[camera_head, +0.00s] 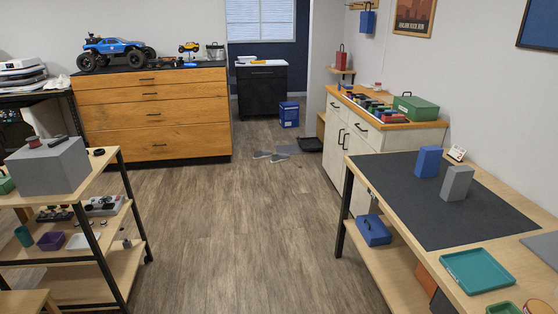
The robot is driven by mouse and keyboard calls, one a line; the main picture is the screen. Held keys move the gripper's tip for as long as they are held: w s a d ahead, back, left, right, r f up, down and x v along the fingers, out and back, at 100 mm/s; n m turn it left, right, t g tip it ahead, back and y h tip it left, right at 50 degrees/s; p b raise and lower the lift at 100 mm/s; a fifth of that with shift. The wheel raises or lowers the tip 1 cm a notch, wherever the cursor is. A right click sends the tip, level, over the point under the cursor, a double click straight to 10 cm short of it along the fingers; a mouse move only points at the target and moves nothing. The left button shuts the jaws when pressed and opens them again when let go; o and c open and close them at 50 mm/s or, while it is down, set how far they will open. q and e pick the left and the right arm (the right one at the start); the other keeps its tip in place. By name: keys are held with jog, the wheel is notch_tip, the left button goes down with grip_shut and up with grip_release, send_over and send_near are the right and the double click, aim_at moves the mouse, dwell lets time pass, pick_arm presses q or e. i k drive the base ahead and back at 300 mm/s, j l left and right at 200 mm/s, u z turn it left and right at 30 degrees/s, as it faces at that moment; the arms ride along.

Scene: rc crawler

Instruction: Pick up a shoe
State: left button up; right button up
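Neither of my grippers shows in this view.
A wooden drawer cabinet (160,120) and a shelf (118,176) stand left. A workbench (372,184) and a white cabinet (352,172) stand right. The floor (232,235) between is clear.

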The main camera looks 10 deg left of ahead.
aim_at(279, 157)
jog(key=u, duration=0.55)
jog(key=i, duration=6.95)
jog(key=i+z, duration=0.15)
jog(key=i, duration=0.25)
jog(key=i+j+z, duration=0.2)
jog(key=i, duration=0.2)
jog(key=i+j+z, duration=0.15)
jog(key=i, duration=0.25)
